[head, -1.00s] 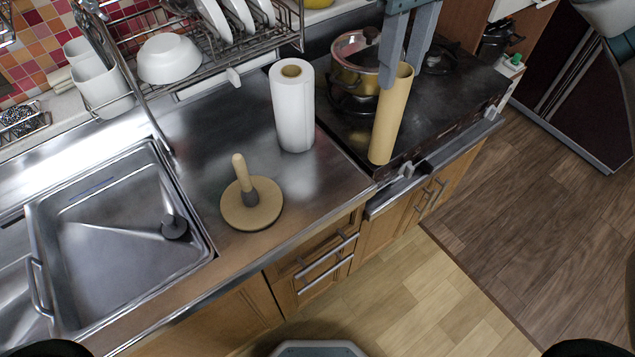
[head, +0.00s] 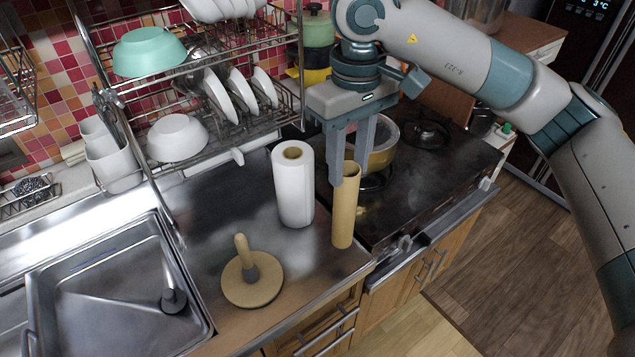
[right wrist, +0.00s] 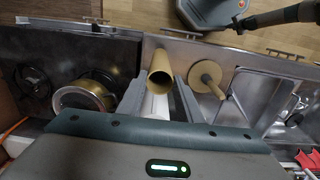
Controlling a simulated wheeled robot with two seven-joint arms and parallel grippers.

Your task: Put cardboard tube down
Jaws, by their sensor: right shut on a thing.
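The brown cardboard tube (head: 344,212) is upright in the head view, just right of the white paper roll (head: 294,190). My right gripper (head: 350,172) points down and is shut on the tube's upper end. The tube's lower end is by the counter's right side, near the stove edge; I cannot tell whether it touches the surface. My left gripper is not in view.
A wooden roll holder (head: 252,285) with an upright peg stands on the counter (head: 225,215) left of the tube. The sink (head: 110,310) is further left. A pot (head: 378,158) sits on the stove (head: 440,175) behind the tube. A dish rack (head: 215,140) stands at the back.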

